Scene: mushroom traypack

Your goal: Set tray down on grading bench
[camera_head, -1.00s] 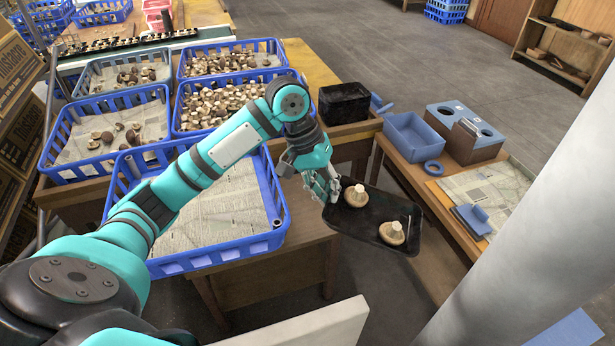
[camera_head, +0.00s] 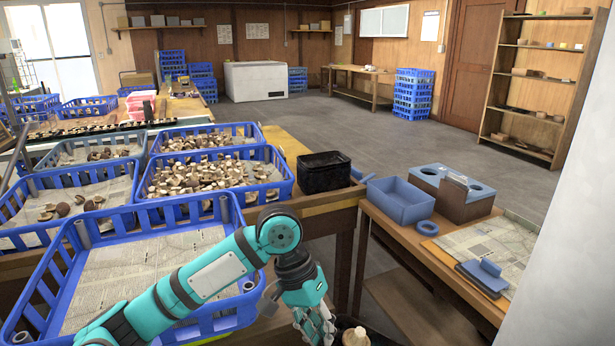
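My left arm reaches in from the lower left, and its gripper (camera_head: 318,328) is low at the bottom edge. The gripper is shut on the near-left rim of a black tray, as the earlier view shows best. Now the tray is almost wholly below the picture. A pale-stemmed brown mushroom (camera_head: 355,337) on it shows at the bottom edge. The tray is held in the air between two wooden benches. The right-hand bench (camera_head: 405,252) carries a blue bin, a block and papers. I cannot tell which bench is the grading bench. My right gripper is not in view.
On the left bench stand several blue crates, one near crate (camera_head: 150,262) lined with newspaper and empty, others with mushrooms. A black stack of trays (camera_head: 324,172) stands at its right end. The right bench holds a blue bin (camera_head: 400,202), a blue ring (camera_head: 428,228) and newspaper (camera_head: 500,245).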

